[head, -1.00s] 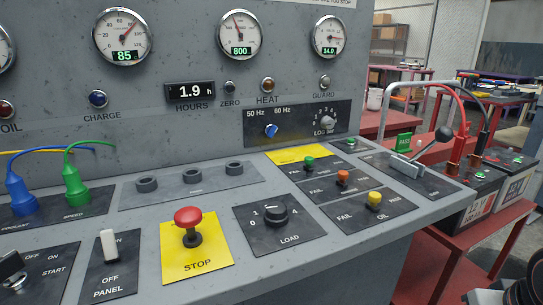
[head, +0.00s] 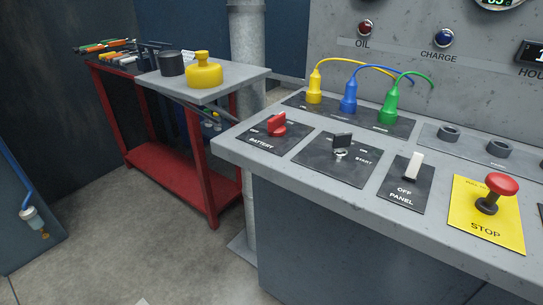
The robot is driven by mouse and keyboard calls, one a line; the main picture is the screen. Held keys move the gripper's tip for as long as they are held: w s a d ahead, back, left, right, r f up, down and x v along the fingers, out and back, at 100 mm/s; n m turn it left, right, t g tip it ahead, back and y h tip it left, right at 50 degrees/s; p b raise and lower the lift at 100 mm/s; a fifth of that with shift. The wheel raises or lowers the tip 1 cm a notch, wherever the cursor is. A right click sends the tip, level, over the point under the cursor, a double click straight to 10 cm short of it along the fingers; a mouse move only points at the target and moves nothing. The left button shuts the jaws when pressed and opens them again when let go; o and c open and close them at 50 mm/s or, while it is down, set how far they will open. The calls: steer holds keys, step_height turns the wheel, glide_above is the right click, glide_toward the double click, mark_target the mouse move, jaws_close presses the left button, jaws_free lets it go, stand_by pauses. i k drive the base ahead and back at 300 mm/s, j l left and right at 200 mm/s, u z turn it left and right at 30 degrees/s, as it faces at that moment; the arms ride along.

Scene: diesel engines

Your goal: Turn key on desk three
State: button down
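A key switch with a dark key head (head: 341,143) stands on a dark plate (head: 330,172) near the left end of the grey desk (head: 262,158). The plate carries the word START; its other lettering is too small to read. The key's exact position mark is hard to tell. A red battery switch (head: 277,124) is to its left, and a white panel switch (head: 413,166) by the word OFF is to its right. No desk number shows. My gripper is not in view.
Yellow (head: 314,87), blue (head: 348,97) and green (head: 390,104) plugs with cables stand behind the switches. A red stop button (head: 498,186) is at right. A red cart (head: 170,172) and a grey pipe (head: 247,60) stand left of the desk. Floor in front is clear.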

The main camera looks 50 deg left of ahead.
mark_target(341, 141)
steer(key=u, duration=1.5)
